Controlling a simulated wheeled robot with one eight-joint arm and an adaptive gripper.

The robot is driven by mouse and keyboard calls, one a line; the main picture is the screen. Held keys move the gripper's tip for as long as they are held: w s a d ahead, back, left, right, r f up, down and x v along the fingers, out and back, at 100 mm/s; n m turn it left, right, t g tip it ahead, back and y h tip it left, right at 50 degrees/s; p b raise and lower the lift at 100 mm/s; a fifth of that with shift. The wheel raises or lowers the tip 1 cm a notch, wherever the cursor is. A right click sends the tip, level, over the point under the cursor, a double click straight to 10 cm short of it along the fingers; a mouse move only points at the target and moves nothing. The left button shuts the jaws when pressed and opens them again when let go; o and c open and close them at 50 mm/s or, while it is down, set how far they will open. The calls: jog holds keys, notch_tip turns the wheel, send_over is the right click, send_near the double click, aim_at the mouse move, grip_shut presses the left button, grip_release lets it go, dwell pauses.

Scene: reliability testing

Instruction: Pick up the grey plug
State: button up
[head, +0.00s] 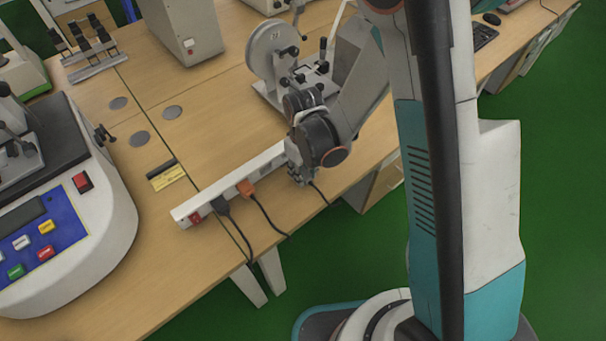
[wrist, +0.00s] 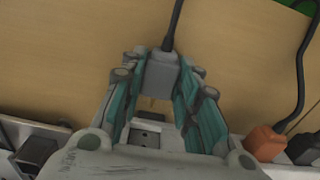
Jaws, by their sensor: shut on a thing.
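The grey plug (wrist: 162,72) shows in the wrist view between the green-padded fingers of my gripper (wrist: 160,80), which is shut on it. Its dark cable (wrist: 174,25) runs up out of the picture. Below the plug in this view, a socket of the white power strip (wrist: 150,138) shows between the fingers. I cannot tell how far the plug stands from the strip. In the head view my gripper (head: 298,172) is low at the right end of the power strip (head: 265,163) and hides the plug. A cable comes out beside it.
An orange plug (head: 245,188) and a dark plug (head: 221,206) sit in the strip, left of my gripper in the head view, with cables over the table edge. A reel device (head: 272,55) stands behind. A white machine (head: 75,225) is at the left.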

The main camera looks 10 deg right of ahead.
jog(key=shift+r, duration=0.1)
notch_tip(320, 180, up, 20)
jog(key=p, duration=0.7)
